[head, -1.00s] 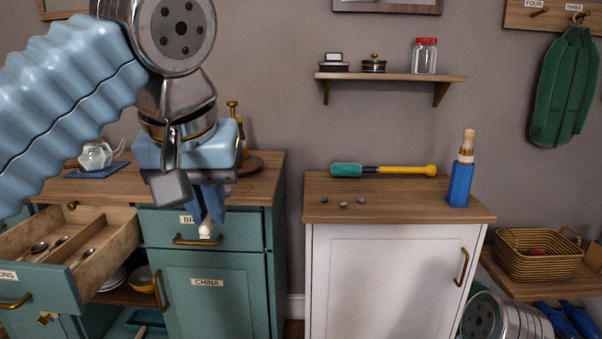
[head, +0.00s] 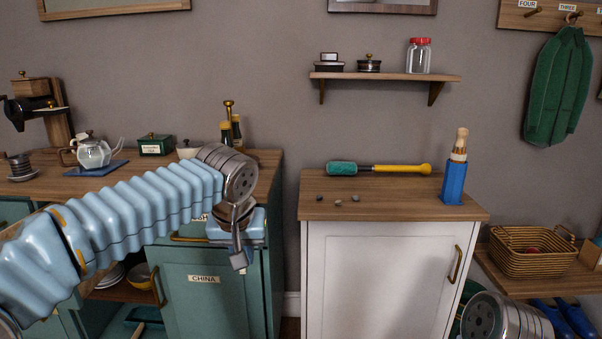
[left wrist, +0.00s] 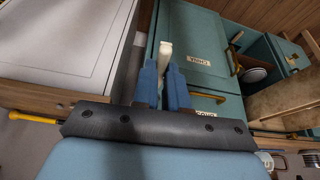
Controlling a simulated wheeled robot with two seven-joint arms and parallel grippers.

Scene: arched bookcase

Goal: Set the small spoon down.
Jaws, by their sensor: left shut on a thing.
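My left gripper (head: 250,256) is low in front of the teal cabinet, at its right front edge; its fingers are mostly hidden in the head view. In the left wrist view its two blue fingers (left wrist: 162,86) are close together on a narrow cream-coloured thing with a rounded end, which appears to be the small spoon (left wrist: 165,48). It sticks out past the fingertips; the rest of it is hidden. It is hidden in the head view. My right gripper is not in view; only a metal part of my right arm shows at the lower right.
The white cabinet (head: 375,280) carries a green-and-yellow tool (head: 380,169), small pebbles (head: 338,200) and a blue holder (head: 454,184). Its front middle is clear. A basket (head: 530,257) stands at right.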

